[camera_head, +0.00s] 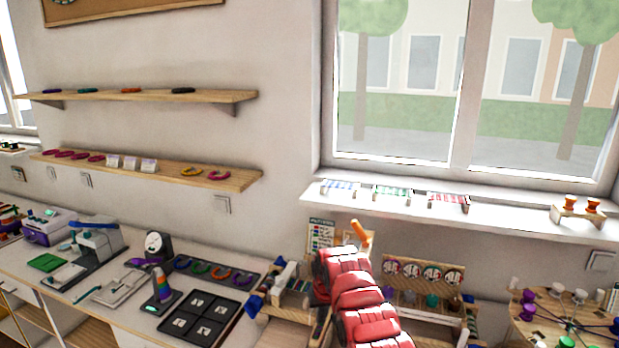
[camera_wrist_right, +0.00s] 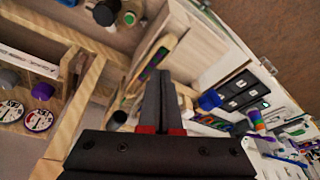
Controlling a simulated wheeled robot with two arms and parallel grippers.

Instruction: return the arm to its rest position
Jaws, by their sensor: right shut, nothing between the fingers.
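My right arm (camera_head: 362,295), red with dark joints, rises from the bottom of the head view in front of the workbench. Its hand is mostly hidden behind the red links there. In the right wrist view, my right gripper (camera_wrist_right: 166,84) shows two dark fingers with red bases. They are together, with nothing between them, in front of wooden bench furniture. My left gripper is not in view.
A wooden rack with round labels (camera_head: 424,271) stands to the right of my arm. A black tray (camera_head: 243,290) lies to its left. The windowsill (camera_head: 500,222) juts out behind. A round pegged table (camera_head: 527,333) stands at the right.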

